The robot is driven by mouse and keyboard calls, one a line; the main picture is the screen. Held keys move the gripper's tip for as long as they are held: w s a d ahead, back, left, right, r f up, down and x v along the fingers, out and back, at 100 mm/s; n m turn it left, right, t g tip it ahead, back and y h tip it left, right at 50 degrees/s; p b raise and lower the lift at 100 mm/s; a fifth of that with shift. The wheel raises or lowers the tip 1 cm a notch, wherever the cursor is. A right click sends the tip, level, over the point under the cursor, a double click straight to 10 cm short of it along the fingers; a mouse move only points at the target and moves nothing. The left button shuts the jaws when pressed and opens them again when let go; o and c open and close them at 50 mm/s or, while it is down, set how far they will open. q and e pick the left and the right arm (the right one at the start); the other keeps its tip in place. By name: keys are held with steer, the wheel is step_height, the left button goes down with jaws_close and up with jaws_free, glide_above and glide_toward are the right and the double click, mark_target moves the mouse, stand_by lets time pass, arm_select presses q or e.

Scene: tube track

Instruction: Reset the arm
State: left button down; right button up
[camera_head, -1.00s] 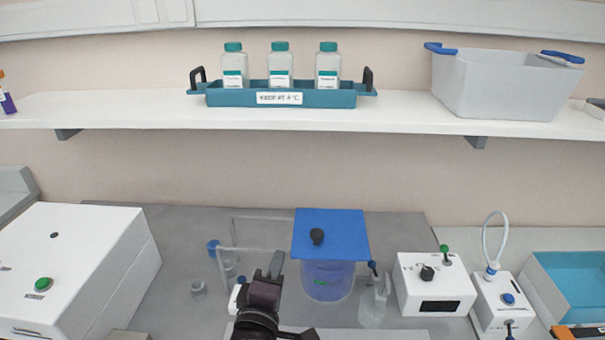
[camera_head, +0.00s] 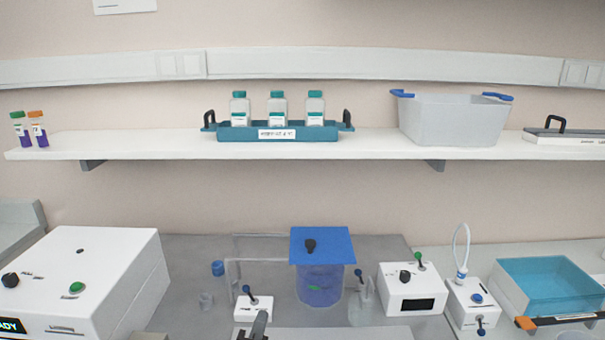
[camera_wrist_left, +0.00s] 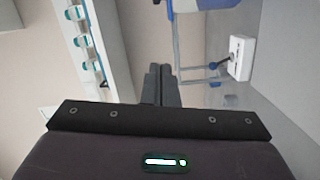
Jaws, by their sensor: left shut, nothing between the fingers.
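My left gripper (camera_head: 260,326) shows only as a grey fingertip part at the bottom edge of the head view, in front of a small white switch box (camera_head: 253,308). In the left wrist view its two dark fingers (camera_wrist_left: 161,72) lie side by side, shut, with nothing between them. The white switch box (camera_wrist_left: 241,57) is also at the right of that view, apart from the fingers. My right gripper is in neither view.
A blue-lidded container (camera_head: 320,268) stands behind on the grey bench, beside a clear frame. A white machine (camera_head: 95,275) is at left, a white control box (camera_head: 411,288) and blue tray (camera_head: 550,284) at right. The shelf (camera_head: 380,150) holds a bottle rack (camera_head: 222,132) and grey bin (camera_head: 450,120).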

arm_select(q)
steer(key=s+a+f+m+g, duration=0.1)
steer(key=s+f+m+g, duration=0.1)
steer(key=f+m, duration=0.1)
steer(key=s+a+f+m+g, duration=0.2)
steer(key=f+m+g, duration=0.1)
steer(key=f, duration=0.1)
steer(key=s+a+f+m+g, duration=0.2)
steer(key=f+m, duration=0.1)
steer(key=shift+s+a+f+g, duration=0.1)
steer(key=shift+s+f+g, duration=0.15)
steer(key=shift+s+g, duration=0.15)
steer(key=s+a+f+m+g+y, duration=0.1)
steer(key=s+a+f+m+g, duration=0.1)
steer(key=s+a+m+g, duration=0.3)
steer(key=s+a+f+m+g+y, duration=0.1)
steer(key=s+f+m, duration=0.1)
steer(key=s, duration=0.5)
step_height(320, 180, down, 31)
steer(key=s+g, duration=0.2)
steer(key=s+a+f, duration=0.2)
steer(key=s+f, duration=0.6)
steer(key=s, duration=0.1)
steer(key=s+a+f+g, duration=0.1)
steer(key=s+a+f, duration=0.1)
steer(key=s+f, duration=0.7)
steer(key=shift+s+y, duration=0.3)
steer(key=shift+s, duration=0.2)
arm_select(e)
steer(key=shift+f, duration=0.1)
